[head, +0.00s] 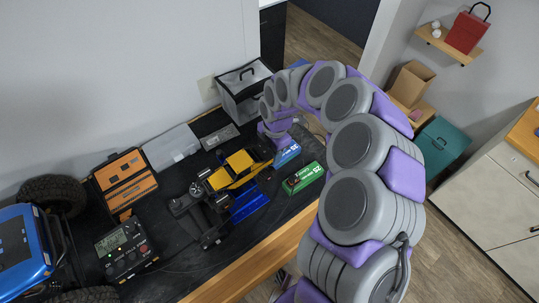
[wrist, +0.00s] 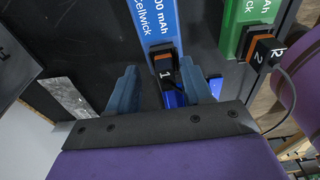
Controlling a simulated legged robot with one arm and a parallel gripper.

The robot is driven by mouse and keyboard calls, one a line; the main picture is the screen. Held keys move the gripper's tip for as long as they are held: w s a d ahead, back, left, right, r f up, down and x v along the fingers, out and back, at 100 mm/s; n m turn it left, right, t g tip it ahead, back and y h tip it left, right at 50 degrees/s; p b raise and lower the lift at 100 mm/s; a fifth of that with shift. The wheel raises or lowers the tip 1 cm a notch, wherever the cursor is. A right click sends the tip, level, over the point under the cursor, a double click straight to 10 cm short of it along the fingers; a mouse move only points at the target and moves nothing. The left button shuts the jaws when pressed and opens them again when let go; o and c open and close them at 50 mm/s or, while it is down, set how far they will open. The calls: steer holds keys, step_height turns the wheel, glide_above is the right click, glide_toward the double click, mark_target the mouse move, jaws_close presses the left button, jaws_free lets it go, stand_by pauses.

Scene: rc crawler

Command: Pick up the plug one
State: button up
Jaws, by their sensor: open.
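Plug one (wrist: 164,70), a black plug with a white "1" and an orange edge, sits at the near end of the blue battery (wrist: 155,20) in the wrist view. My gripper (wrist: 158,66) is open, with one blue finger on each side of the plug and gaps visible between. In the head view my gripper (head: 274,137) is over the bench beside the blue battery (head: 287,153); plug one cannot be made out there. Whether the fingers are at the plug's height is unclear.
A green battery (wrist: 238,25) with plug 2 (wrist: 264,50) and its cable is to the right.

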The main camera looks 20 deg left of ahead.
steer(key=shift+d+r, duration=0.1)
steer(key=shift+d, duration=0.25)
steer(key=shift+c, duration=0.7)
steer(key=shift+d, duration=0.15)
steer(key=c, duration=0.3)
steer(key=shift+s+a, duration=0.1)
steer(key=shift+a, duration=0.2)
jaws_close()
